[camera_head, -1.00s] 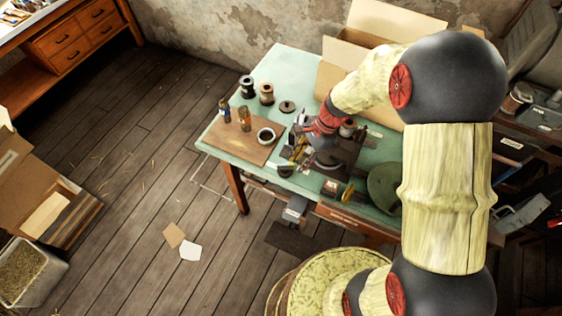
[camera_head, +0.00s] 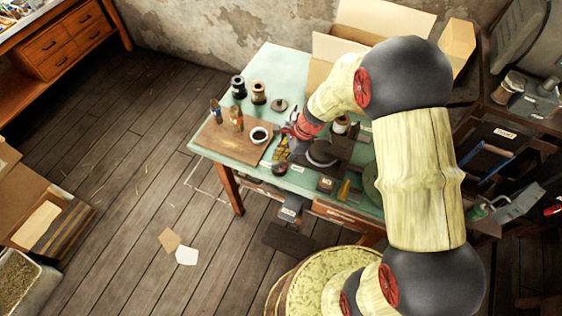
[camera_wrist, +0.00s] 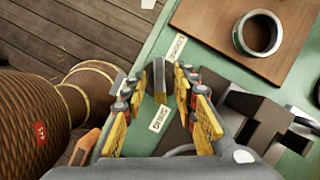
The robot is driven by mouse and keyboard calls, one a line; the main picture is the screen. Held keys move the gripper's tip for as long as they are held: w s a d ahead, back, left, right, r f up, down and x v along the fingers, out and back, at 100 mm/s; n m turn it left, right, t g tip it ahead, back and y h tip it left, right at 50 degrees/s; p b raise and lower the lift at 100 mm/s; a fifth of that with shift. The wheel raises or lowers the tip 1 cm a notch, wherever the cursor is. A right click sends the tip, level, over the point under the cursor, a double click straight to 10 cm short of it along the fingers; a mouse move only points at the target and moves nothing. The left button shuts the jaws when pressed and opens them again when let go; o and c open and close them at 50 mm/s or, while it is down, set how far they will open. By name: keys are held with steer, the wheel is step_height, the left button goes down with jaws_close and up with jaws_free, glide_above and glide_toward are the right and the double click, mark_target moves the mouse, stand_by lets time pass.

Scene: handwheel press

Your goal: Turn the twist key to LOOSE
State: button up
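A small dark upright piece, which looks like the twist key (camera_wrist: 159,80), shows in the wrist view at the green table's edge. My gripper (camera_wrist: 159,92) has its two yellow-padded fingers apart, one on each side of the key, with visible gaps. A white label (camera_wrist: 177,47) lies beyond the key and another (camera_wrist: 160,118) nearer my palm; their small tilted lettering is hard to read. In the head view my gripper (camera_head: 283,160) is low at the table's front edge, and the key cannot be made out there.
A wooden board (camera_head: 228,147) with a dark cup (camera_head: 260,135) and bottles lies left of my gripper. A dark press-like device (camera_wrist: 265,125) stands close to its right in the wrist view. An open cardboard box (camera_head: 350,45) is at the back. The floor left of the table is mostly clear.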

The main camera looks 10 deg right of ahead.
steer(key=shift+c, duration=1)
jaws_close()
